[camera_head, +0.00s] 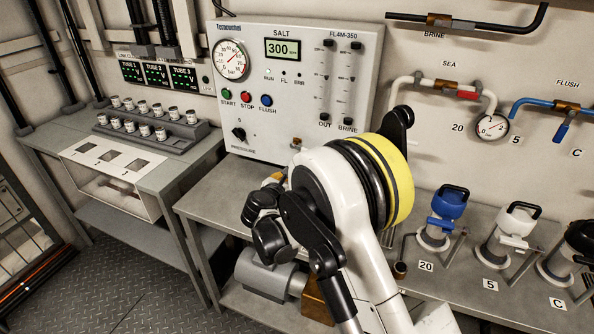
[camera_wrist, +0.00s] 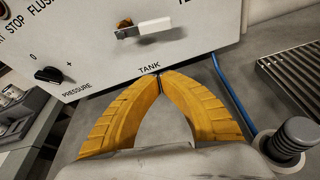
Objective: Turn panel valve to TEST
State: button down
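The panel valve has a brass body and a white lever (camera_wrist: 154,26) and sits on the white panel (camera_wrist: 90,30) in the wrist view. The lever points right, roughly level. The label TANK is printed below the valve, and a cut-off label starting "TE" is at the top right. In the head view only a small brass part of the valve (camera_head: 296,142) shows; my arm hides the area below it. My gripper (camera_wrist: 161,78) has its yellow fingertips together, with nothing between them, below the valve and apart from it. A yellow finger also shows in the head view (camera_head: 275,178).
A black pressure knob (camera_wrist: 48,75) is left of the valve. A blue hose (camera_wrist: 232,92) and a grey ribbed cylinder (camera_wrist: 297,137) are on the right. In the head view, a steel bench (camera_head: 215,205) lies below the panel, and several jugs stand at the right.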

jog(key=b+x, duration=0.3)
jog(key=x, duration=0.6)
jog(key=r, duration=0.4)
jog(key=shift+s+d+b, duration=0.35)
jog(key=shift+b, duration=0.05)
jog(key=r+n+p, duration=0.1)
jog(key=r+n+h, duration=0.1)
jog(key=shift+d+r+p, duration=0.25)
jog(key=shift+d+p, duration=0.05)
jog(key=shift+p, duration=0.1)
jog(key=shift+w, duration=0.1)
